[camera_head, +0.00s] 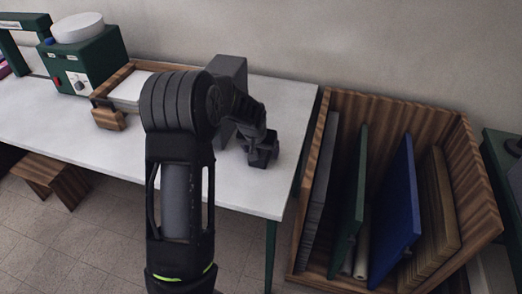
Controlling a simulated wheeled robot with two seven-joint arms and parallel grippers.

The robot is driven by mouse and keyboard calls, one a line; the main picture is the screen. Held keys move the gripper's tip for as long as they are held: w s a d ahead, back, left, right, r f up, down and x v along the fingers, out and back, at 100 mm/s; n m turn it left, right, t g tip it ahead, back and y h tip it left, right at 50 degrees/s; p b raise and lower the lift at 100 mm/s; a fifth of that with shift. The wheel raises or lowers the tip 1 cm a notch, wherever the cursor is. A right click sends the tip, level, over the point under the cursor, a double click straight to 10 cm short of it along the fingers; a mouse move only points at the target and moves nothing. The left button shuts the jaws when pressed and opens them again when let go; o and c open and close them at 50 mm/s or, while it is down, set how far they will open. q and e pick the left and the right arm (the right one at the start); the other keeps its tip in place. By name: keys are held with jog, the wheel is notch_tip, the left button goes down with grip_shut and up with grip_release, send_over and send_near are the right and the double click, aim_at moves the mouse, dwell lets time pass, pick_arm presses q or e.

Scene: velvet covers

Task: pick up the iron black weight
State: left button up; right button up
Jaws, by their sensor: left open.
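My left arm rises from the bottom middle and bends over the white table (252,196). My left gripper (262,155) is at the table's right end, pointing down, open, low over or at the tabletop. I cannot make out the iron black weight for certain; dark shapes at the fingertips blend with the gripper, and the arm hides part of the table. A dark grey block (230,68) stands upright behind the arm, partly hidden by it. My right gripper is not in view.
A green scale-like device (88,62) with a white round top and a wooden tray (108,119) stand on the table's left part. A wooden crate (475,185) with upright boards, one blue (398,205), stands right of the table. A wooden stool (50,173) is at lower left.

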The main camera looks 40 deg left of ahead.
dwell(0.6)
pick_arm(q)
grip_shut()
dwell(0.7)
jog(key=shift+w+r, duration=0.15)
